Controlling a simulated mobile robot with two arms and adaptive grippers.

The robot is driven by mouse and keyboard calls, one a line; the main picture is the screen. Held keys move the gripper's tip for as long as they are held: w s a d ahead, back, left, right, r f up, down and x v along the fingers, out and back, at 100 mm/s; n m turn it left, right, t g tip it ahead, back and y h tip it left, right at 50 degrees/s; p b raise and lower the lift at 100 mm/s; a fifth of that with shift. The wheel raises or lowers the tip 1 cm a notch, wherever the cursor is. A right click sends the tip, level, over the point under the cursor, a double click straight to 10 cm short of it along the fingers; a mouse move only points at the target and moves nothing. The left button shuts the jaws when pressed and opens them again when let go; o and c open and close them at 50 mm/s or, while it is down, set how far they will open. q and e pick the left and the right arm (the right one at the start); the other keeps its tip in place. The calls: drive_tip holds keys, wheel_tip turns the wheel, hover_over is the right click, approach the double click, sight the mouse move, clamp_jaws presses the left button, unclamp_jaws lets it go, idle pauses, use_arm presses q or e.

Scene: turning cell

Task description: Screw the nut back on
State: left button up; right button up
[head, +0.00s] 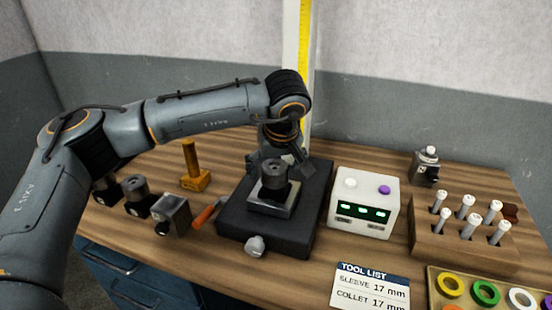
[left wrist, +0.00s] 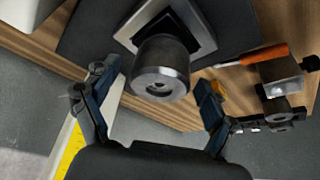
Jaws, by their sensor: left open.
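A dark round cylinder (head: 274,174) with a hole in its top stands upright on a silver square block (head: 262,208) on the black base plate (head: 235,222). It looks like the nut or its holder; I cannot tell which. My left gripper (head: 287,160) is open just behind and above it. In the left wrist view the cylinder (left wrist: 161,75) sits between the spread fingers, and I see no finger touching it. The silver block (left wrist: 190,25) shows beyond it. My right gripper is not in view.
A white box (head: 362,203) with green displays stands right of the plate. An orange-handled tool (head: 207,213) lies left, near several dark holders (head: 135,190) and a yellow post (head: 191,165). A wooden rack (head: 455,240) of pins and a ring tray (head: 434,283) are at right.

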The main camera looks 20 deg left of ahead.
use_arm(q)
drive_tip(key=c, duration=1.4)
drive_tip(key=shift+o, duration=0.2)
drive_tip(key=m+h, duration=0.1)
drive_tip(key=m, duration=0.2)
drive_tip(key=shift+a+f, duration=0.1)
drive_tip(key=m+h, duration=0.1)
drive_tip(key=m, duration=0.2)
drive_tip(key=m+h, duration=0.1)
drive_tip(key=m, duration=0.2)
drive_tip(key=shift+t+h, duration=0.3)
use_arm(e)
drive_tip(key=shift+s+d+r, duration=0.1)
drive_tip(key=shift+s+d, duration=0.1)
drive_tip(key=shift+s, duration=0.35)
use_arm(q)
drive_tip(key=o, duration=1.3)
drive_tip(key=shift+o, duration=0.2)
